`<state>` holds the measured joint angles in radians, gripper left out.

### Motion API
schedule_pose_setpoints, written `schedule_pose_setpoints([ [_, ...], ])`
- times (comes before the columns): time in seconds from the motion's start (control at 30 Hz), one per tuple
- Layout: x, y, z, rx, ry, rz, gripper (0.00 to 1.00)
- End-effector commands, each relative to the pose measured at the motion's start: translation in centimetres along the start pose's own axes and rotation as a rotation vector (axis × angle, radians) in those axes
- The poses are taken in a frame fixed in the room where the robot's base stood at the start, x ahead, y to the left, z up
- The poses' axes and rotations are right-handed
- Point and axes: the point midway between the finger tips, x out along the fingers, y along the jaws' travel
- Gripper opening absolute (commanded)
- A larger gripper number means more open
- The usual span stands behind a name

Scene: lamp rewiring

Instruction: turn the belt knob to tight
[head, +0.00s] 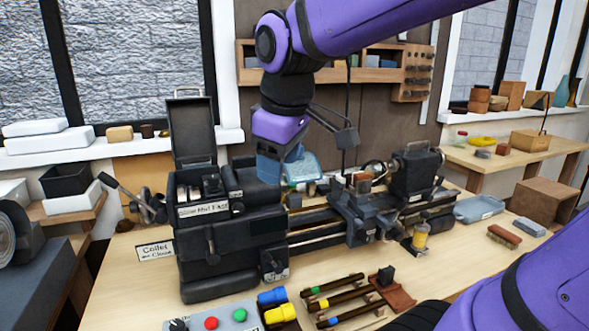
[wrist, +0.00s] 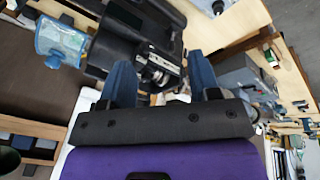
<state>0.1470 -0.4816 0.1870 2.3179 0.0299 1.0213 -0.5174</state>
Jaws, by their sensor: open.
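A dark lathe stands on the wooden bench. Its headstock (head: 232,245) has a raised cover (head: 192,130) at the left and a "SLOW MID FAST" style label (head: 204,210), partly legible. Pulley parts (head: 212,184) show under the raised cover. A small labelled plate with a lever (head: 274,264) sits low on the headstock's right. I cannot tell which part is the belt knob. My gripper (head: 276,165) is open, with blue fingers pointing down above the headstock's right part. In the wrist view, stepped dark and metal parts (wrist: 157,70) show between the empty fingers (wrist: 163,82).
A clear shield (head: 303,167) is close to my gripper's right. A lamp arm (head: 340,130) rises behind. The carriage (head: 352,205) and tailstock (head: 415,170) stand to the right. A button box (head: 226,319), yellow and blue pieces and tools lie at the bench front.

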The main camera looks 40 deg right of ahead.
Motion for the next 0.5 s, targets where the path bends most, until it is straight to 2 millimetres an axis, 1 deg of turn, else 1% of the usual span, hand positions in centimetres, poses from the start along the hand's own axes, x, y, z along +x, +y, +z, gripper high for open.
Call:
schedule_pose_setpoints([
  [0.03,-0.1,-0.1,0.5,0.034,0.010,0.003,0.56],
  [0.2,0.0,-0.5,1.4,0.118,0.033,0.005,0.56],
  [0.5,0.0,-0.7,1.7,0.151,0.042,0.004,0.56],
])
